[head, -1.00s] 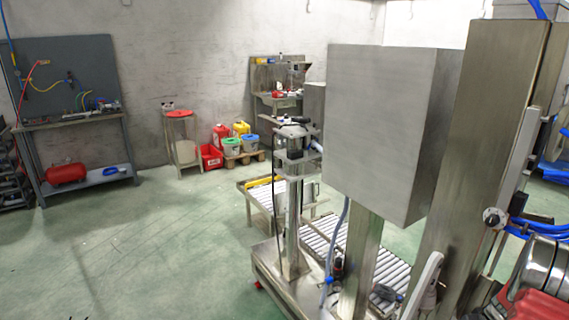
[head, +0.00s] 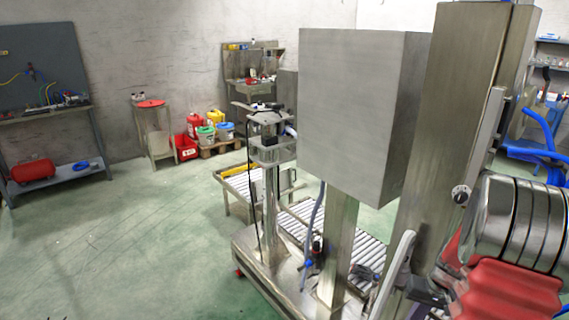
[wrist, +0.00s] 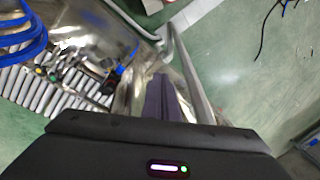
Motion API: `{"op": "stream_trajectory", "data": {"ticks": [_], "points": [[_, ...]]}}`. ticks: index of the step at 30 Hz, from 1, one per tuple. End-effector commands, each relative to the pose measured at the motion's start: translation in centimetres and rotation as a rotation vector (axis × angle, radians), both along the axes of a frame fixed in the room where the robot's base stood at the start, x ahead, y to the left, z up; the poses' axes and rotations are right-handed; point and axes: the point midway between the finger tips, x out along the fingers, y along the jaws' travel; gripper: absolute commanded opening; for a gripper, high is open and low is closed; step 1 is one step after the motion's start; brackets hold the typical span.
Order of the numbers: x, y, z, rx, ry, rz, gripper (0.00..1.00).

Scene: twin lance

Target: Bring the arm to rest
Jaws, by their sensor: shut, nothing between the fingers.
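My gripper (wrist: 163,98) shows in the wrist view as dark fingers close together beyond the black wrist housing. It is shut and holds nothing. It points down toward the bright metal of the machine base. A long metal bar (wrist: 188,75) runs just to the right of the fingers; I cannot tell whether they touch. In the head view I cannot make out the fingers.
A large grey metal cabinet (head: 350,110) and a tall steel column (head: 455,130) stand close ahead. A roller conveyor (head: 345,240) lies behind; its rollers also show in the wrist view (wrist: 40,92). Blue hoses (wrist: 22,38) hang nearby. Green floor (head: 110,230) at left is clear.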

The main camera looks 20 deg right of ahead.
Motion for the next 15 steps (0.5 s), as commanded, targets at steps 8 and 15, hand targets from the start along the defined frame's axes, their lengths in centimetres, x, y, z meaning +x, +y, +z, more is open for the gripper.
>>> {"op": "stream_trajectory", "data": {"ticks": [8, 15], "points": [[-0.2, 5.8, 5.5, -0.028, 0.018, 0.011, 0.00], [-0.9, 10.5, 9.5, -0.063, 0.018, 0.034, 0.00]]}}
